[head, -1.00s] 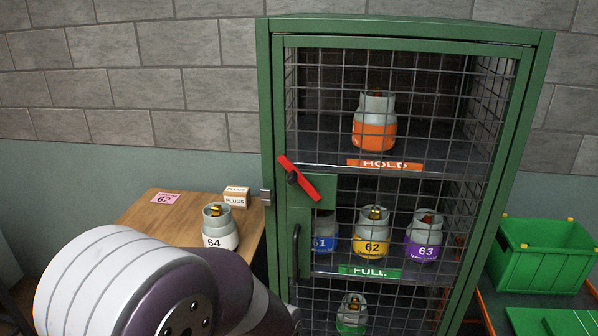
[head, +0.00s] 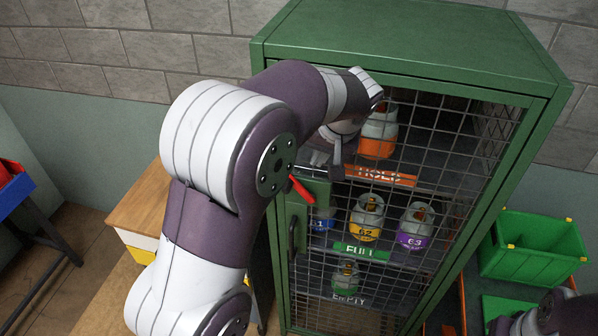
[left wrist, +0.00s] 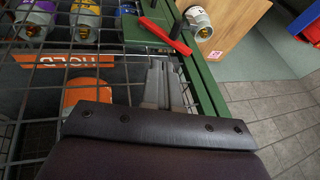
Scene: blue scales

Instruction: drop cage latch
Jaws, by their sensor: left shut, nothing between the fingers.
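The cage latch is a red lever (head: 301,189) on the left edge of the green cage door; my left arm hides its upper end in the head view. My left gripper (head: 337,162) is at the mesh door, just above the lever in the head view. Its fingers (left wrist: 160,80) are shut and empty, apart from the lever in the left wrist view. My right gripper is not in view.
Behind the mesh (head: 455,150) stand an orange cylinder (head: 378,135) on the HOLD shelf and several on the FULL shelf. A dark door handle (head: 293,238) hangs below the latch. A green crate (head: 535,248) is at right, a wooden table (head: 140,208) at left.

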